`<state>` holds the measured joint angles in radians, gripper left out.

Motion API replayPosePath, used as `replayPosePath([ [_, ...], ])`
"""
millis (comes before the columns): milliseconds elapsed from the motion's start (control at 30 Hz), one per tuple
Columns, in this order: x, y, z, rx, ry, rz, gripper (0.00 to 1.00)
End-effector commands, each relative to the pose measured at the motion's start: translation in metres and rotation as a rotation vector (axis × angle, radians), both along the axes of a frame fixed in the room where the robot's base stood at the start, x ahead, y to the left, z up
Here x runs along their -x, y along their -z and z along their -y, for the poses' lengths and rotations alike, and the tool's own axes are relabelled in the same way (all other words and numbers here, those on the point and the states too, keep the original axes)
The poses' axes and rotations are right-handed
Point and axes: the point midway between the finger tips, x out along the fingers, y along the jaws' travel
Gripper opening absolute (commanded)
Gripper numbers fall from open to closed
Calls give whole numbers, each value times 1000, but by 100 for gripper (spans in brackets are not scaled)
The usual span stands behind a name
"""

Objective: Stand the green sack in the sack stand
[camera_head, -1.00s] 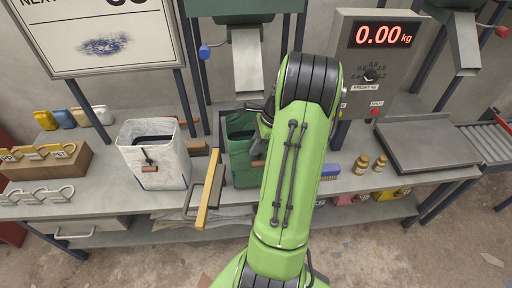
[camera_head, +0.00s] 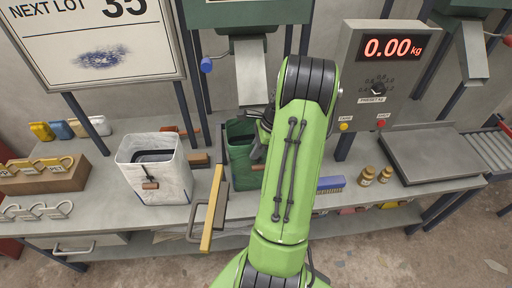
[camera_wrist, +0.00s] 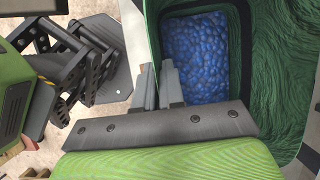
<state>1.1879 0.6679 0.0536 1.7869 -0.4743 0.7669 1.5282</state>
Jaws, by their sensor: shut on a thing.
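The green sack (camera_head: 240,150) is upright and open-topped on the bench, below the middle chute, partly hidden by my arm. In the wrist view the green sack (camera_wrist: 285,60) shows folded inner walls and blue pellets (camera_wrist: 205,55) at the bottom. My gripper (camera_wrist: 160,82) is shut on the sack's near rim; in the head view my gripper (camera_head: 263,122) is mostly behind my arm at the sack's right side. A thin dark frame edge at the sack's left may be the sack stand; I cannot tell whether the sack sits in it.
A white sack (camera_head: 152,170) stands to the left. A yellow bar with a dark handle (camera_head: 213,208) lies between the sacks. A blue brush (camera_head: 330,184) and small brown jars (camera_head: 368,174) are to the right, before the scale platform (camera_head: 420,155). The chute (camera_head: 251,70) hangs above the sack.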

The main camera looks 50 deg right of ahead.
Motion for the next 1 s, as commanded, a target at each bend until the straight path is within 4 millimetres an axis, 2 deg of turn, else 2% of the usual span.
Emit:
replayPosePath([
  [233, -1, 0, 0, 3, -2, 3, 0],
  [267, -1, 0, 0, 3, -2, 3, 11],
  [433, -1, 0, 0, 2, -1, 2, 37],
  [733, 1, -1, 1, -1, 1, -1, 38],
  [867, 6, -21, 7, 2, 4, -1, 38],
  [1000, 17, -60, 17, 4, 5, 2, 38],
])
